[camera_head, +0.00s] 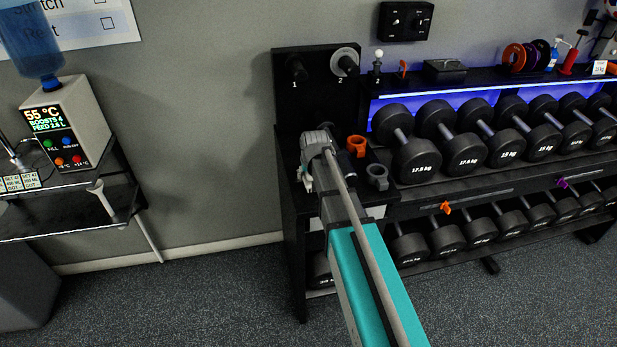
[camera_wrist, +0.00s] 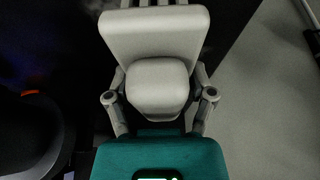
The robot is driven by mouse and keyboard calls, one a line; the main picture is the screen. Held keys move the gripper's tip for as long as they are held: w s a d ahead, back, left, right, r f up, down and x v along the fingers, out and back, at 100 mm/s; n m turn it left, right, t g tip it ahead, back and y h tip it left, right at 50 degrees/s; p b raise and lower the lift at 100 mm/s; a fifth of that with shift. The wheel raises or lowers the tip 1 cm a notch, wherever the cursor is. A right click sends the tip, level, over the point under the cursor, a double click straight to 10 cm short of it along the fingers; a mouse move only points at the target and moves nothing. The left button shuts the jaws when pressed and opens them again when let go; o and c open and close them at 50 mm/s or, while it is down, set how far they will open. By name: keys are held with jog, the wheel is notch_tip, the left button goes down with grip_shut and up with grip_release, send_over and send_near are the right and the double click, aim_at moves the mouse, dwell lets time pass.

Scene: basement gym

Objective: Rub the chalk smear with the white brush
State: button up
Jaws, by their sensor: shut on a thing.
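The white brush (camera_wrist: 155,40) looks pale grey in the wrist view. Its rounded handle lies between the fingers of my gripper (camera_wrist: 158,98), which is shut on it. Its wide block points away from my teal palm, with thin ridges at the top edge of the view. In the head view my gripper (camera_head: 307,175) is small and mostly hidden by my arm, at the left end of the black dumbbell rack. I cannot make out the chalk smear clearly. A faint pale haze shows on the dark surface beside the brush block in the wrist view, and my arm hides part of the rack top.
The dumbbell rack (camera_head: 455,192) carries several black dumbbells. An orange cup-like holder (camera_head: 357,145) and a grey one (camera_head: 377,176) stand close right of my gripper. A black panel (camera_head: 317,66) rises behind. A dispenser (camera_head: 68,130) stands left; floor between is clear.

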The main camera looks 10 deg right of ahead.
jog(key=shift+w, duration=0.85)
jog(key=shift+w, duration=0.1)
jog(key=shift+w, duration=1.7)
jog(key=shift+d, duration=0.1)
jog(key=shift+d+f, duration=0.1)
jog(key=shift+d, duration=0.55)
jog(key=shift+s, duration=0.15)
jog(key=shift+s, duration=1.65)
